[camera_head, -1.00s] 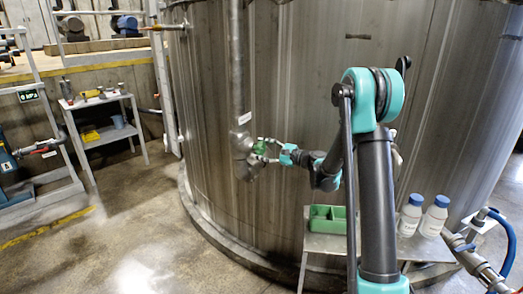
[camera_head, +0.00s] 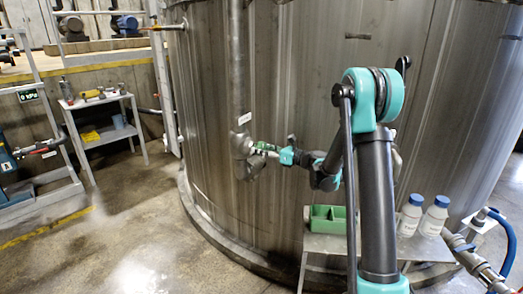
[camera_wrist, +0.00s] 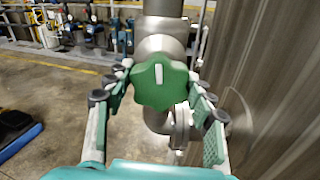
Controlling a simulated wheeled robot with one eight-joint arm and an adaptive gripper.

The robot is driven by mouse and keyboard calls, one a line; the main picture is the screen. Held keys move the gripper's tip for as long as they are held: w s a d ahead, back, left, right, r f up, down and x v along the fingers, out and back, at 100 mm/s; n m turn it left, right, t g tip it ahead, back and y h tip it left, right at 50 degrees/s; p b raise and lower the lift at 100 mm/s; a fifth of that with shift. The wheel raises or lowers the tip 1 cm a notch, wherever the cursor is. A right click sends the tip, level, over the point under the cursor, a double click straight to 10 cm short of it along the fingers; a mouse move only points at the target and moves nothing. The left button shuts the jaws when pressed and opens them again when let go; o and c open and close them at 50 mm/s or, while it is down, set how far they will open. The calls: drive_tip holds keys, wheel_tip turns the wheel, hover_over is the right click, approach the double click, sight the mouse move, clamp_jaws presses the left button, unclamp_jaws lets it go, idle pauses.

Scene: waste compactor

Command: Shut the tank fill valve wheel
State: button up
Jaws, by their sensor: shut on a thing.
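The green valve wheel (camera_wrist: 160,82) is a lobed knob with a white mark that stands about upright in the wrist view. It sits on a grey valve body on the vertical steel pipe (camera_head: 237,80) along the tank. My gripper (camera_head: 264,148) is at the wheel, shut on it. In the wrist view its two fingers lie on the left and right sides of the wheel. In the head view the fingers largely hide the wheel.
The large steel tank (camera_head: 300,80) stands close behind my arm. A small stand at right holds a green tray (camera_head: 327,222) and two white bottles (camera_head: 409,215). A grey cart (camera_head: 105,125) stands at left. The floor at left is open.

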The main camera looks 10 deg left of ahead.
drive_tip(key=shift+m, duration=0.6)
drive_tip(key=o, duration=1.2)
drive_tip(key=v, duration=1.2)
